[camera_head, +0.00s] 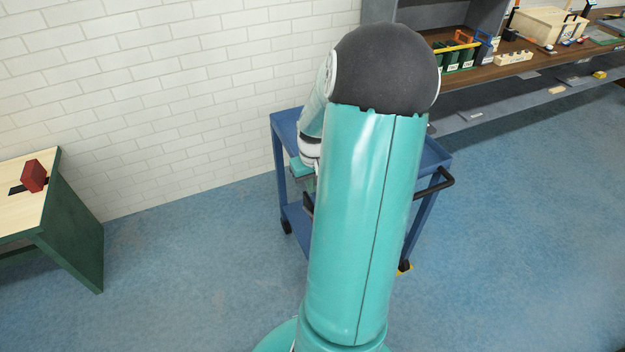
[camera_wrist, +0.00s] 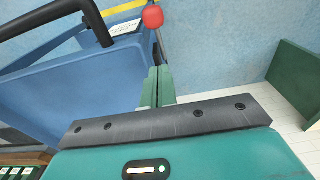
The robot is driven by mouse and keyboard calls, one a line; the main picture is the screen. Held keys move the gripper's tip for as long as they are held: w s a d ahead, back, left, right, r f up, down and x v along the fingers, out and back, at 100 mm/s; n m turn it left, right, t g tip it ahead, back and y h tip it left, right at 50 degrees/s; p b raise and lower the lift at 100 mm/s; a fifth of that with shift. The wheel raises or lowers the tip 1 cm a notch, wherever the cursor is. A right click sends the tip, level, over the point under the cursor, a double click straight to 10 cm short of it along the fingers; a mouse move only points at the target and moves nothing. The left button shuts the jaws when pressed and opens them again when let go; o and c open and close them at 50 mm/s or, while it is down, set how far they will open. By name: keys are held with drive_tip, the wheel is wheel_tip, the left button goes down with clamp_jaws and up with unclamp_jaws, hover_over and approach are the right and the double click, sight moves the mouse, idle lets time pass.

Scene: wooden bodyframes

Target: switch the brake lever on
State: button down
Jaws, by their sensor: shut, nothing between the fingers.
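A lever with a red knob (camera_wrist: 153,17) on a thin metal rod shows at the top middle of the wrist view, beside the edge of the blue cart (camera_wrist: 60,85). It appears to be the brake lever. My gripper (camera_wrist: 158,72) is shut and empty, its green fingers pointing toward the rod. The fingertips overlap the rod's lower end in the picture; I cannot tell whether they touch it. In the head view the cart (camera_head: 284,128) stands mostly behind my arm, which hides the lever and most of my gripper.
The cart has a black handle (camera_wrist: 75,18) and a white label (camera_wrist: 125,28). A green-sided table (camera_head: 75,240) with a red block (camera_head: 35,176) stands at left. A wooden workbench (camera_head: 480,75) is at back right. The blue floor (camera_head: 500,220) is clear at right.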

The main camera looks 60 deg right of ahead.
hover_over(311, 214)
wheel_tip(311, 214, down, 6)
drive_tip(key=shift+r, duration=0.25)
drive_tip(key=f, duration=0.1)
drive_tip(key=s+f, duration=0.1)
drive_tip(key=f, duration=0.1)
drive_tip(key=shift+s+a+f, duration=0.1)
drive_tip(key=shift+s+a, duration=0.15)
drive_tip(key=shift+a, duration=0.1)
drive_tip(key=shift+s, duration=0.1)
drive_tip(key=shift+s+f, duration=0.1)
drive_tip(key=shift+f, duration=0.05)
